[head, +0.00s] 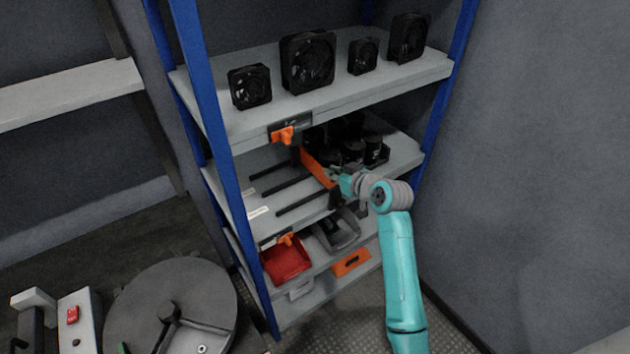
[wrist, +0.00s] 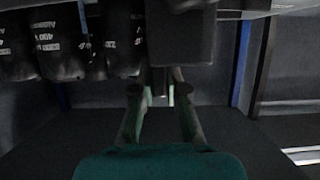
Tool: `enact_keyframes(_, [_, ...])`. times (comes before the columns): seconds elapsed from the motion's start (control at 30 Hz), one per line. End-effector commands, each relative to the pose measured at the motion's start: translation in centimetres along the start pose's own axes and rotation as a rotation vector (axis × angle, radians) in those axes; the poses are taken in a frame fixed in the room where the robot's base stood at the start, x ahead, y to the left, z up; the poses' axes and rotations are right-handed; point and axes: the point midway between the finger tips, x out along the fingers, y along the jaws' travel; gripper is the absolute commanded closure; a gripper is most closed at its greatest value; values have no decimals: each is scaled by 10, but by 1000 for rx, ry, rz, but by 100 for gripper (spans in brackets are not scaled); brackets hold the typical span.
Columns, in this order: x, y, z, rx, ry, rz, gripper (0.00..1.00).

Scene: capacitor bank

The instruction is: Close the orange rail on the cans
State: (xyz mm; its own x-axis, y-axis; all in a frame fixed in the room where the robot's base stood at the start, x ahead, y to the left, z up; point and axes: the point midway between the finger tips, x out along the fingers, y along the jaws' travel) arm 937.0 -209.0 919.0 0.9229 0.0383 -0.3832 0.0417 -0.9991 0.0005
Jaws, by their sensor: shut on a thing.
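The orange rail (head: 316,167) lies on the middle shelf, along the left side of the black cans (head: 352,148). It runs from the back toward the front edge. My gripper (head: 342,182) is at the rail's front end and is shut on it; the exact grip spot is hard to see. In the wrist view, my gripper's two fingers (wrist: 161,92) reach up to a dark block (wrist: 181,38). Several cans (wrist: 58,45) with white print stand close together left of that block. The rail's orange face does not show there.
Dark parallel slide bars (head: 295,197) lie on the shelf left of the rail. An orange latch (head: 284,134) sits on the upper shelf's edge. Fans (head: 308,62) stand on top. A red bin (head: 286,262) is below. Blue posts (head: 212,120) bound the rack.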

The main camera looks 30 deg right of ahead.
Motion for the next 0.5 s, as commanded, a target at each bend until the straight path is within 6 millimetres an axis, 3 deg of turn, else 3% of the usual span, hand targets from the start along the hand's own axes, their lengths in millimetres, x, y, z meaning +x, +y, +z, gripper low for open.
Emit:
enact_keyframes(0.13, [0,20,0,1,0,1,100])
enact_keyframes(0.47, [0,23,0,0,1,-1,100])
enact_keyframes(0.5, [0,23,0,0,1,-1,85])
